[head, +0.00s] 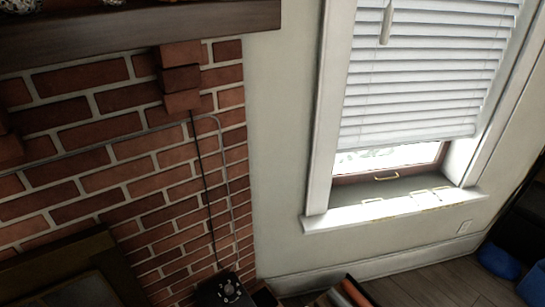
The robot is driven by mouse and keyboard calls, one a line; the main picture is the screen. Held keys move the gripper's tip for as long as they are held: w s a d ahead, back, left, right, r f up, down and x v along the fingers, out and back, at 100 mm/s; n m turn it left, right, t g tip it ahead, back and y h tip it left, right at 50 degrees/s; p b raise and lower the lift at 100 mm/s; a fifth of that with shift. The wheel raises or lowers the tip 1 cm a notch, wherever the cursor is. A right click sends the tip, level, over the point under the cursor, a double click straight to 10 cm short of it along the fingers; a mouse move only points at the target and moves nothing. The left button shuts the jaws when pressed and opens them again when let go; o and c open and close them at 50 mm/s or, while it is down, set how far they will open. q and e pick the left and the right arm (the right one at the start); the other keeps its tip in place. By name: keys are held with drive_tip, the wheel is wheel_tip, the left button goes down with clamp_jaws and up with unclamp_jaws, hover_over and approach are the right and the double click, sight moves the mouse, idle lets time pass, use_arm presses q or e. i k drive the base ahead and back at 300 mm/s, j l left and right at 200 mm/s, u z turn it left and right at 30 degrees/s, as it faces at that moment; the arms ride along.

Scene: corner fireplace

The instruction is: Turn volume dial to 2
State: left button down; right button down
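A small black device (224,291) sits at the bottom edge of the head view, in front of the brick wall, and the frame cuts off its lower part. Its top carries a round, light-marked dial-like part (229,290). The part is too small to read any number or pointer position. I cannot tell for sure that it is the volume dial. Neither of my grippers is in view.
A brick fireplace (120,150) with a dark mantel (140,22) fills the left. A thin dark cable runs down the bricks toward the device. A window (420,80) with blinds and a white sill (390,209) is at right. Some wooden floor (430,285) shows bare.

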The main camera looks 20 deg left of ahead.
sight(229, 288)
drive_tip(key=u, duration=1)
